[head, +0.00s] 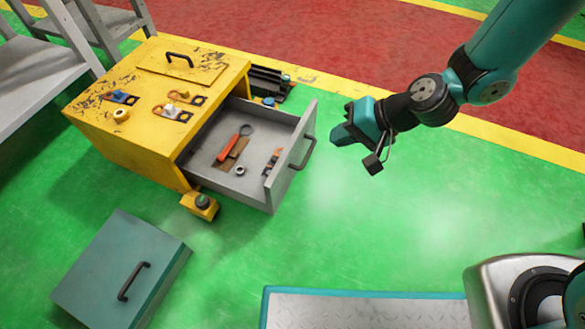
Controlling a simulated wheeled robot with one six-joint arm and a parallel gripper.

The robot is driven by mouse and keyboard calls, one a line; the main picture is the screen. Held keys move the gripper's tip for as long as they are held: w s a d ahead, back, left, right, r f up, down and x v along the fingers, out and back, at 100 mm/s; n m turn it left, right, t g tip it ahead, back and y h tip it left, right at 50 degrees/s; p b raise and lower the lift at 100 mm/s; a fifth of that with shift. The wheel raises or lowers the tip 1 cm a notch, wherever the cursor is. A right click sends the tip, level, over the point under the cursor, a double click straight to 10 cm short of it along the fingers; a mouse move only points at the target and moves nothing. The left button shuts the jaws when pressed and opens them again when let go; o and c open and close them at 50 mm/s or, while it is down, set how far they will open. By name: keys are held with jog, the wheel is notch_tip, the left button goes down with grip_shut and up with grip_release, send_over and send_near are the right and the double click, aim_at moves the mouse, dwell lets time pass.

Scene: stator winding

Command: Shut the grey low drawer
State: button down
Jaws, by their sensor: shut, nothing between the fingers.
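The grey low drawer (210,158) stands pulled out of the right side of the yellow cabinet (150,149). Its front panel (283,178) carries a dark bar handle (305,153). Inside lie an orange-handled tool (233,144) on a brown piece, a small ring (240,170) and a small orange-and-dark item (272,161) near the front panel. My teal gripper (338,134) is shut and empty. In the picture it is just right of the handle, apart from it, pointing left. Its exact height above the floor is hard to tell.
A teal box or lid with a black handle (125,270) lies on the green floor at lower left. A small yellow block with a dark knob (201,205) is beside the cabinet. Dark hardware (272,86) sits behind the drawer. Green floor right of the drawer is clear.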

notch_tip(320, 180, down, 11)
jog(key=m+t+b, duration=0.1)
jog(key=m, duration=0.2)
jog(key=b, duration=0.7)
send_near(285, 165)
jog(key=x, duration=0.5)
jog(key=shift+s+d+f, duration=0.1)
jog(key=shift+s+f, duration=0.2)
jog(key=shift+f, duration=0.3)
jog(key=shift+w+a+r+b, duration=0.15)
jog(key=shift+w+a+b, duration=0.15)
jog(key=shift+a, duration=0.35)
